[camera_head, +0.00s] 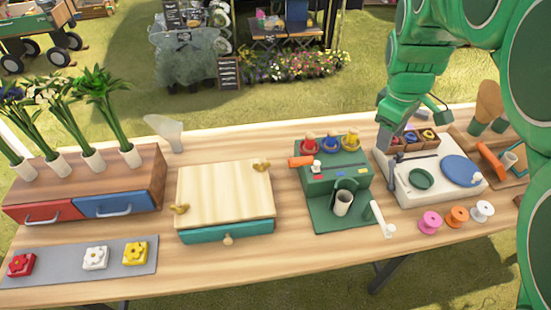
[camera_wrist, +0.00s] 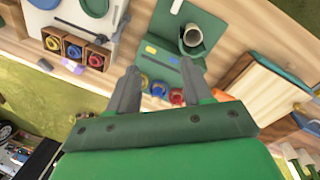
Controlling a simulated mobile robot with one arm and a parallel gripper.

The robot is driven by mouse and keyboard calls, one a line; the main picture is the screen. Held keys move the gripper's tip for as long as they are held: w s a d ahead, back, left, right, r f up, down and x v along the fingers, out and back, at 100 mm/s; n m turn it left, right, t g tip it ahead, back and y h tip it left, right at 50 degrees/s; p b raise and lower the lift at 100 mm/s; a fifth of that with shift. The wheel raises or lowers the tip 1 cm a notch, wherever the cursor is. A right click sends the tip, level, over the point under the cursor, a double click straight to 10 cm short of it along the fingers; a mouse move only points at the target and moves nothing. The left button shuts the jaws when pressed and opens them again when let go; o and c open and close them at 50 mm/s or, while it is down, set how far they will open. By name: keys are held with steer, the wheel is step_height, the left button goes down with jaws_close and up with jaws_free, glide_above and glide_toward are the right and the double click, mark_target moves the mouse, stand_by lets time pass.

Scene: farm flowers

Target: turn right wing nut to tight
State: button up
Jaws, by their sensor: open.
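A wooden press (camera_head: 224,192) with a light board on top and a teal drawer (camera_head: 228,232) below stands left of the table's middle. The right wing nut (camera_head: 262,166), brass coloured, sits at the board's far right corner. The left wing nut (camera_head: 181,208) sits at the near left corner. The right nut's exact turn is too small to judge. My gripper (camera_wrist: 160,76) is open and empty. In the head view it is above the table's right part, well right of the press. The press (camera_wrist: 264,84) shows at the right of the wrist view, its wing nuts not clear.
A green station (camera_head: 335,190) with red, blue and yellow pieces stands between the press and my gripper. A white board (camera_head: 410,192) with small crates lies below my arm. Several spools (camera_head: 456,216) stand at the front. A drawer box (camera_head: 90,185) with flowers is at left.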

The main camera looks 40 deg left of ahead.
steer(key=s+a+f+n, duration=0.1)
steer(key=a+f+n, duration=0.2)
steer(key=a, duration=0.5)
steer(key=s+a+f+n, duration=0.1)
steer(key=a+f+n, duration=0.2)
steer(key=a, duration=0.5)
steer(key=n+g, duration=0.1)
steer(key=n, duration=0.4)
glide_above(261, 163)
step_height(261, 163, down, 6)
steer(key=shift+w+f, duration=0.1)
steer(key=shift+f, duration=4.05)
steer(key=shift+c, duration=0.3)
jaws_close()
